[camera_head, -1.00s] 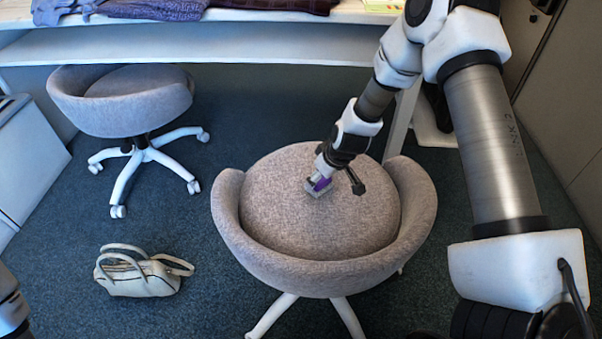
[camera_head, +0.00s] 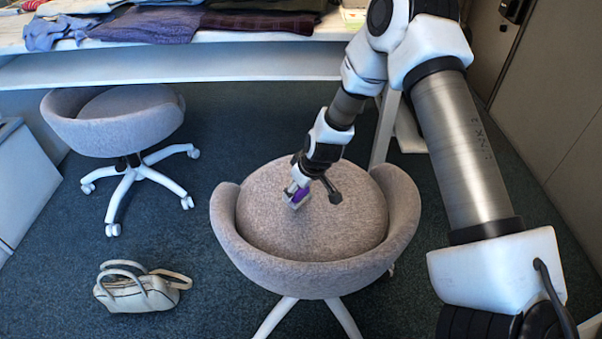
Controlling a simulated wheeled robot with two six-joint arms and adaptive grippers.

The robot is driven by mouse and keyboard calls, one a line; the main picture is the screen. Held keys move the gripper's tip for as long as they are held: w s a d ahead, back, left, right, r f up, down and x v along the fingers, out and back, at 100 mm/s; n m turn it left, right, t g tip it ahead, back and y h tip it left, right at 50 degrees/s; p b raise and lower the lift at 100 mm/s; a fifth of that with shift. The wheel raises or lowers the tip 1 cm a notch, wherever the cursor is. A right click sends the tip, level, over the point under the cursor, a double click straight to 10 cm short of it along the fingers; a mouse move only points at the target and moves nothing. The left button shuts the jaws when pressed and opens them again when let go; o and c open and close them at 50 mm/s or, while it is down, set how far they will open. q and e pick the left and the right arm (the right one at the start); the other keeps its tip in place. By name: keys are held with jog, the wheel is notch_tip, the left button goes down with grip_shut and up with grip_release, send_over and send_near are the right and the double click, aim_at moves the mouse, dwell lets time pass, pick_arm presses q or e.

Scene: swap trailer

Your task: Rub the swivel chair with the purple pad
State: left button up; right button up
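The grey fabric swivel chair (camera_head: 312,272) stands in the middle of the camera_head view, its rounded back nearest me and its seat facing up. My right gripper (camera_head: 297,196) is over the left-middle part of the seat, at the end of the arm coming in from the upper right. It appears shut on the purple pad (camera_head: 300,193), which is small and mostly hidden by the gripper. The pad's underside seems to be at or just above the seat fabric; contact cannot be made out. My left gripper is not in view.
A second grey swivel chair (camera_head: 112,130) stands at the upper left beneath a white table (camera_head: 200,65) with folded clothes (camera_head: 150,25). A cream handbag (camera_head: 140,293) lies on the blue carpet at the lower left. Carpet between bag and chair is clear.

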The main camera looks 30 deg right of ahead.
jog(key=shift+r+p, duration=1.6)
jog(key=shift+r, duration=0.5)
